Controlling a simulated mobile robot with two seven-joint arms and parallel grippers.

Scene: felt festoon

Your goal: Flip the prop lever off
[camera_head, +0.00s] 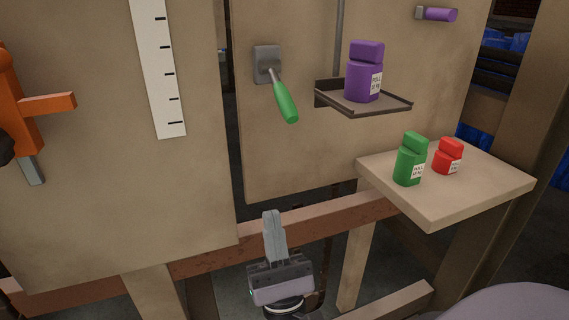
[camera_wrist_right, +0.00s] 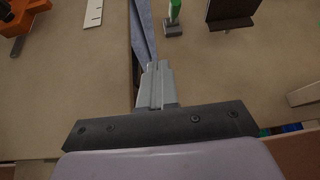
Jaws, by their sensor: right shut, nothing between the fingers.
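The lever has a green handle (camera_head: 286,103) on a grey wall plate (camera_head: 267,63), fixed to the upright tan board. In the head view the handle slants down and right from the plate. In the right wrist view the green handle (camera_wrist_right: 174,11) shows above its grey plate (camera_wrist_right: 173,29), near the top edge. My right gripper (camera_head: 272,220) is shut and empty, below the lever and apart from it, with its fingers pointing up. Its closed fingers (camera_wrist_right: 157,78) also show in the wrist view. My left gripper is not in view.
Right of the lever, a dark shelf (camera_head: 362,110) holds a purple container (camera_head: 363,72). A tan side table (camera_head: 480,187) holds green (camera_head: 410,160) and red (camera_head: 447,156) containers. An orange fixture (camera_head: 18,110) and a white marked strip (camera_head: 160,75) are at left. A wooden rail (camera_head: 205,262) runs below.

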